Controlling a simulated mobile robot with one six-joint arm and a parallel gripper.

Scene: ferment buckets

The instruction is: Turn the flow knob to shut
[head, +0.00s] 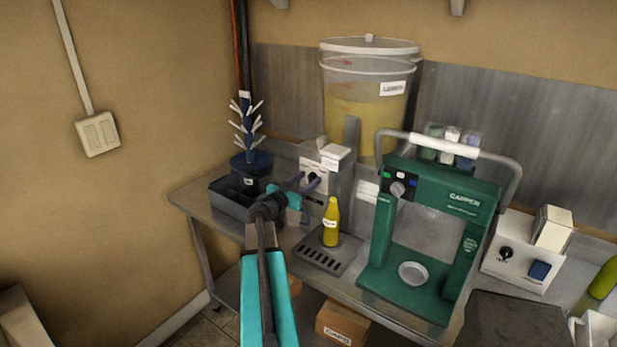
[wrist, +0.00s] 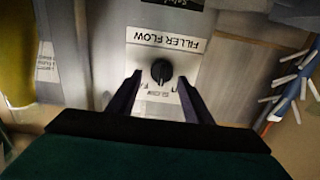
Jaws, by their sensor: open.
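The flow knob is a small black round knob (wrist: 161,71) on a white plate marked FILLER FLOW (wrist: 166,42), upside down in the wrist view. In the head view the knob (head: 312,178) sits on the front of the grey filler. My gripper (wrist: 161,85) is open, with one dark finger on each side below the knob, and nothing is between the fingers. In the head view my gripper (head: 308,184) is at the filler's front. I cannot tell whether the fingers touch the knob. The plate's lower lettering is partly hidden by a finger.
A yellow bottle (head: 331,222) stands on the drip tray (head: 327,257) below the filler. A green capper (head: 434,215) stands to the right. A dark bin (head: 236,198) and a bottle tree (head: 247,135) are at the left. A large bucket (head: 366,95) stands behind.

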